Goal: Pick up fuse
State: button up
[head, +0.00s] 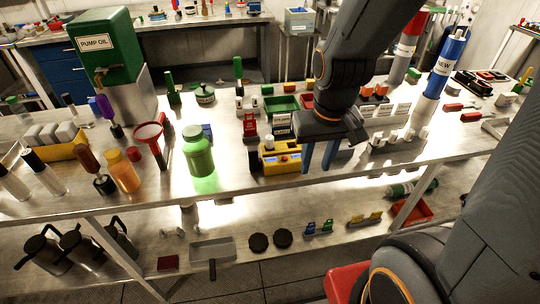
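My gripper (318,165) points down above the front of the metal bench, just right of a yellow box. Its two blue fingers stand apart, with nothing visible held between them. I cannot tell for certain which object is the fuse. Several small white pieces (392,140) stand in a row on the bench to the right of my gripper and could be fuses, but they are too small to identify. My gripper and arm hide part of the bench behind them.
The yellow box (281,158) is close left of my gripper, and a green bottle (198,152) stands further left. Green and red bins (281,104) lie behind. A blue-and-white cylinder (446,62) stands upright at the right. The lower shelf (150,235) holds parts.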

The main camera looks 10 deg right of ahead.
aim_at(269, 138)
jog(key=k, duration=0.5)
jog(key=u, duration=0.6)
jog(key=i, duration=0.85)
jog(key=z, duration=1.65)
